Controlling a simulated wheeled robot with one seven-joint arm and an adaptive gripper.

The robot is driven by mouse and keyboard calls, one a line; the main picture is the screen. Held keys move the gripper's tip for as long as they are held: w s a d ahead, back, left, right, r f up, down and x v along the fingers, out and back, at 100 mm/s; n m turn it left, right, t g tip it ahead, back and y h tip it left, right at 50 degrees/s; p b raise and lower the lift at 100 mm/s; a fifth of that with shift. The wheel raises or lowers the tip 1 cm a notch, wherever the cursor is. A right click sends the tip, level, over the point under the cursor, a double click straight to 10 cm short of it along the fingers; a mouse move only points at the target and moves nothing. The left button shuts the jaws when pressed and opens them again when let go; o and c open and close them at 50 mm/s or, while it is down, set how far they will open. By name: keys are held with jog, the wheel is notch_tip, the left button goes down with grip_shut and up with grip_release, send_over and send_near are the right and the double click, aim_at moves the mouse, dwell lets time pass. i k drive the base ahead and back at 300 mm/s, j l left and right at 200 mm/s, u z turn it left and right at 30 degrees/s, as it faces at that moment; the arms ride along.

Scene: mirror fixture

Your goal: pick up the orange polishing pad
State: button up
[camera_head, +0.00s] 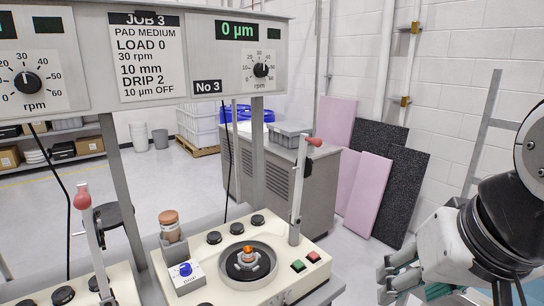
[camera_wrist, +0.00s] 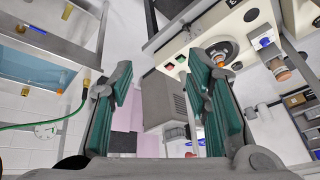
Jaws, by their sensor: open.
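I cannot make out a flat orange polishing pad for sure. A small orange-topped piece (camera_head: 248,252) sits on a metal holder at the middle of the dark round platter (camera_head: 234,268) on the cream machine. It also shows small in the wrist view (camera_wrist: 219,57). I cannot tell whether it is the pad. My gripper (camera_head: 388,281) is at the lower right, to the right of the machine and apart from it. In the wrist view its green-padded fingers (camera_wrist: 160,68) are spread wide with nothing between them.
A lever with a red knob (camera_head: 314,142) stands at the platter's right. The control panel (camera_head: 190,55) hangs above. Pink and black sheets (camera_head: 368,190) lean on the wall.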

aim_at(247, 257)
jog(key=i+l, duration=0.15)
jog(key=i, duration=0.25)
jog(key=i+l+u, duration=0.1)
jog(key=i, duration=0.3)
jog(key=i+l, duration=0.2)
jog(key=i, duration=0.2)
jog(key=i+u, duration=0.05)
